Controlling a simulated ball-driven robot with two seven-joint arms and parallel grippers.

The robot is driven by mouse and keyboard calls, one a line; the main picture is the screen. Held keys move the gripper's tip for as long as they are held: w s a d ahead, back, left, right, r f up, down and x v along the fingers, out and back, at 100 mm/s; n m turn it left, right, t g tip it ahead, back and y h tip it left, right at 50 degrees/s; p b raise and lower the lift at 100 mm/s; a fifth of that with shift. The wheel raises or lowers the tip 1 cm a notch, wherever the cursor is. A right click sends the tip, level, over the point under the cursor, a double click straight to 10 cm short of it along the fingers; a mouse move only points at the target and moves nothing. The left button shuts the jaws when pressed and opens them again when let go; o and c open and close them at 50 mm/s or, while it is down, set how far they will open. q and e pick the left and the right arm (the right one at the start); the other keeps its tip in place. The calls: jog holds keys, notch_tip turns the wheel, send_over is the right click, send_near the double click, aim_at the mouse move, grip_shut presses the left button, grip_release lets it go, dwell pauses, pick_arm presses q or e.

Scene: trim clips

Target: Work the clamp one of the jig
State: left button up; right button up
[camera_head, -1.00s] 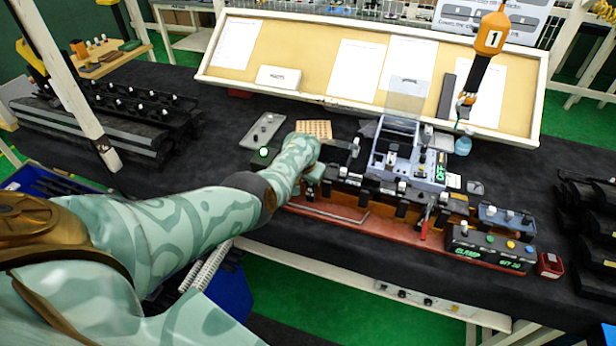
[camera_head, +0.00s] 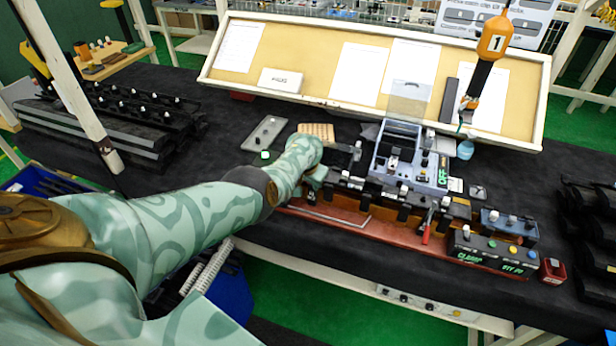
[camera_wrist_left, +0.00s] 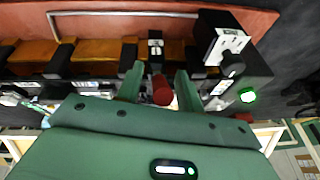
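The jig (camera_head: 350,222) is a long red-brown base along the table's front edge, carrying a row of black clips and clamps. My left gripper (camera_head: 318,180) is at its left end, partly hidden by my own arm. In the left wrist view, the two green fingers (camera_wrist_left: 159,85) are apart, with a red clamp handle tip (camera_wrist_left: 162,90) between them. Gaps show beside the handle, so the gripper looks open around it; contact is unclear. I cannot tell from a label that this is clamp one. Another red-handled clamp (camera_head: 427,228) stands farther right. My right gripper is not in view.
A control box with lit green text (camera_head: 492,250) stands at the jig's right end. A grey-blue device (camera_head: 411,155) sits behind the jig. An orange numbered tool (camera_head: 494,40) hangs at the right.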

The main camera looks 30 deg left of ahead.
pick_arm(q)
jog(key=p+v, duration=0.7)
jog(key=shift+w+r+p, duration=0.15)
jog(key=shift+r+p, duration=0.1)
jog(key=shift+p, duration=0.05)
jog(key=p+v, duration=0.3)
jog(key=v, duration=0.5)
jog(key=shift+s+d+r, duration=0.15)
jog(key=shift+s+r, duration=0.1)
jog(key=shift+s, duration=0.15)
